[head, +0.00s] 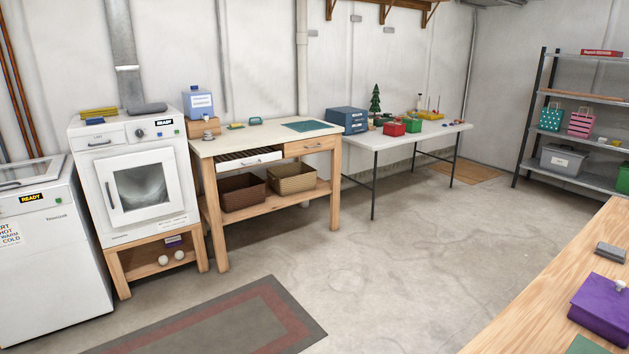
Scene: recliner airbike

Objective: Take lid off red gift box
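A small red box (394,128) sits on the white folding table (438,131) at the back, left of the table's middle. It is far off and small, so I cannot make out its lid clearly. A green box (413,125) stands close to its right. Neither of my grippers is in view.
A blue box (346,120) and a small green tree (375,100) stand on or near the folding table's left end. A wooden workbench (265,135), dryer (140,180) and washer line the left. A wooden counter (540,310) with a purple box (603,305) is at right. The middle floor is clear.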

